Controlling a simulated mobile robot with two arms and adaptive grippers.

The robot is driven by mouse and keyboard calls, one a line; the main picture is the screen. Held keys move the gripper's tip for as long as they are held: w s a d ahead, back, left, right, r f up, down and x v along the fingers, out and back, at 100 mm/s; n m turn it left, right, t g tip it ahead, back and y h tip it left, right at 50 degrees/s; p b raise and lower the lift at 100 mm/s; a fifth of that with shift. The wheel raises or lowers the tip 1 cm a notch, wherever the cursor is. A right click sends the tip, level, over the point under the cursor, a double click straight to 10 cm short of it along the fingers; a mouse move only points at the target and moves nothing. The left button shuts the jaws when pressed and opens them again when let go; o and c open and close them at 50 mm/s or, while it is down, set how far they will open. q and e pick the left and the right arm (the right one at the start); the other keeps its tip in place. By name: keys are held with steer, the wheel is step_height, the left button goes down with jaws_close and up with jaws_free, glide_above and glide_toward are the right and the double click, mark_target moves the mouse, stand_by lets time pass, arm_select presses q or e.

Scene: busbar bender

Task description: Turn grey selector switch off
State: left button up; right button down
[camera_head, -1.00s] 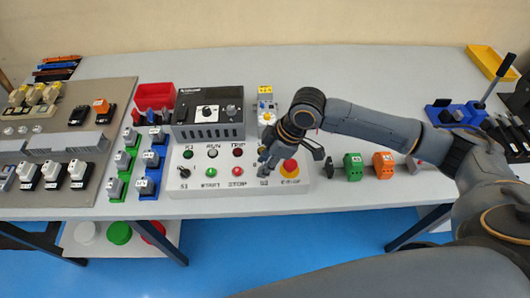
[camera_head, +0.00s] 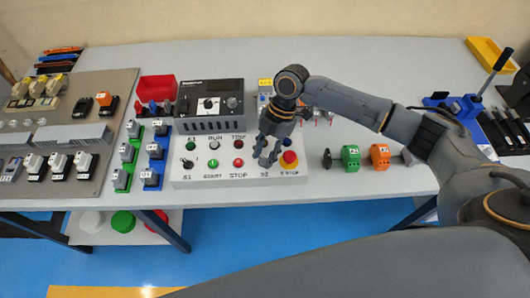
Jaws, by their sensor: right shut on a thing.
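The white control panel (camera_head: 225,178) carries a row of lamps above a row of controls. A black selector (camera_head: 188,163) labelled S1 is at its left end. My right gripper (camera_head: 265,162) points down at the S2 position, between the red STOP button (camera_head: 238,163) and the red E-stop (camera_head: 289,158). Its fingers are closed on the S2 grey selector switch there. The fingers hide the switch, so its knob angle cannot be seen. My left gripper is not in view.
A dark control box (camera_head: 209,106) with a knob stands behind the panel. A red bin (camera_head: 158,89) is behind left.

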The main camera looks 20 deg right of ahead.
steer(key=shift+n, duration=0.4)
steer(key=c, duration=1)
jaws_free()
steer(key=shift+o, duration=0.2)
steer(key=shift+r, duration=0.1)
steer(key=v, duration=1.1)
steer(key=shift+w+r, duration=0.25)
steer(key=shift+r, duration=0.15)
